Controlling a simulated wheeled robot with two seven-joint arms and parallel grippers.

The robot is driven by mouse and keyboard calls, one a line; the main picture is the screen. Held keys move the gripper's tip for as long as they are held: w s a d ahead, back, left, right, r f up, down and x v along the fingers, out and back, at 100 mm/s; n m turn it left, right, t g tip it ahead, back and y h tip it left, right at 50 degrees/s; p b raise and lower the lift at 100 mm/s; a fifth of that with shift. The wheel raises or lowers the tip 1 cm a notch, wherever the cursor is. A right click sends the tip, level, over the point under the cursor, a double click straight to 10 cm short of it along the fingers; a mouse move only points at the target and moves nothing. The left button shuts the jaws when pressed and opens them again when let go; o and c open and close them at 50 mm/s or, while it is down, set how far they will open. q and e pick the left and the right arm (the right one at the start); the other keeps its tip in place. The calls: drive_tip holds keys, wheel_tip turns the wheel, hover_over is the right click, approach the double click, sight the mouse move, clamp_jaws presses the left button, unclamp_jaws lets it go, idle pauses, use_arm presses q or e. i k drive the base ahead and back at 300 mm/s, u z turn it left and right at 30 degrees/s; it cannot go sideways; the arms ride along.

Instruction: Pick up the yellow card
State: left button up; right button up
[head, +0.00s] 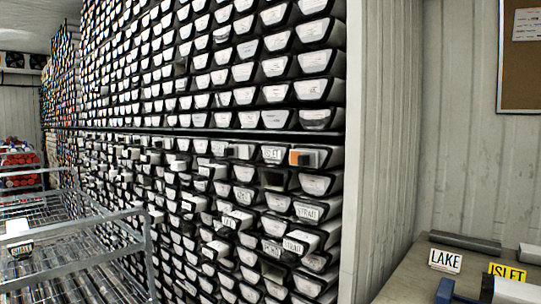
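The yellow card (507,272) reads "ISLET" and stands near the right edge of the head view, on a wooden-topped counter (405,273). Its lower part is partly hidden by a white object in front of it. A white card (445,260) reading "LAKE" stands to its left. Neither of my grippers is in view.
A tall rack (215,120) of core liners with white ends fills the middle and left; several liners stick out. A metal wire cart (85,250) stands at lower left. Blue (445,291) and dark (486,289) blocks stand at the counter's front, and a grey bar (465,241) lies behind the cards.

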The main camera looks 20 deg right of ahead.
sight(516, 275)
drive_tip(key=u, duration=1.15)
drive_tip(key=k, duration=1.2)
drive_tip(key=z, duration=1.85)
